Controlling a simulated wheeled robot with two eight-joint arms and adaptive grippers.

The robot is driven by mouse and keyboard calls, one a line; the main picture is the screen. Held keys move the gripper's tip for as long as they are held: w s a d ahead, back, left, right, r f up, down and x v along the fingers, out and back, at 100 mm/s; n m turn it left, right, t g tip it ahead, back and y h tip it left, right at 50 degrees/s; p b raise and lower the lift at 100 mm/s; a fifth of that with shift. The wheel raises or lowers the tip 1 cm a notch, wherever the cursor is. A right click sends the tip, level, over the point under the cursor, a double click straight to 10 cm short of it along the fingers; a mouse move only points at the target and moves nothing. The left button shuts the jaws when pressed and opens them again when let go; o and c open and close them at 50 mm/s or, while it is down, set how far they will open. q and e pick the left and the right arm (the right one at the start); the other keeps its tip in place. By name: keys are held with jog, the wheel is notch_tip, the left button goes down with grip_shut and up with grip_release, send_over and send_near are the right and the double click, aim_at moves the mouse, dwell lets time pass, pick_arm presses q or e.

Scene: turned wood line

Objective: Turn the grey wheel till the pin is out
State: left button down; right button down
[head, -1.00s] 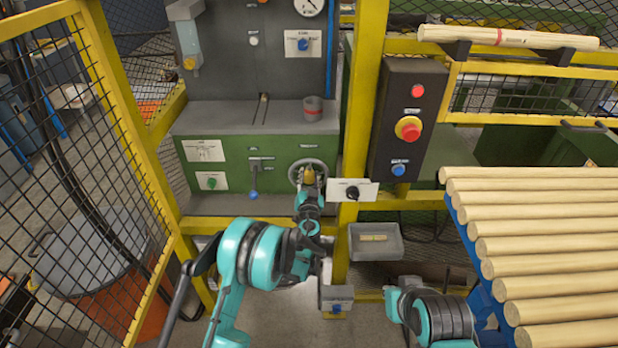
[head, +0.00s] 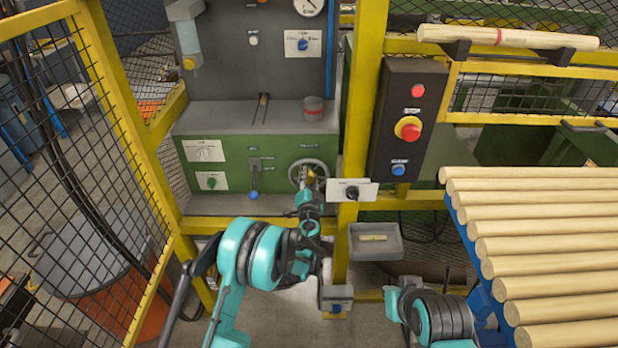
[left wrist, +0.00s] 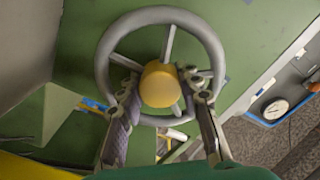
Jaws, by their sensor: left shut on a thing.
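The grey wheel (head: 294,170) is on the green front panel, in the middle of the head view. In the left wrist view the same wheel (left wrist: 165,15) fills the upper middle, with thin spokes and a yellow hub (left wrist: 160,86). My left gripper (head: 310,177) is at the wheel. In the left wrist view its two fingers (left wrist: 160,82) lie on either side of the yellow hub and are shut on it. I cannot clearly make out the pin in either view.
A blue-knobbed lever (head: 254,180) is left of the wheel. A white plate with a black knob (head: 351,193) stands close on its right, by the yellow post (head: 358,120). A grey tray (head: 376,243) is below right. Wooden rods (head: 540,250) fill the right side.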

dwell(0.3)
pick_arm(q)
jog(key=c, duration=1)
grip_release()
jog(key=s, duration=1.2)
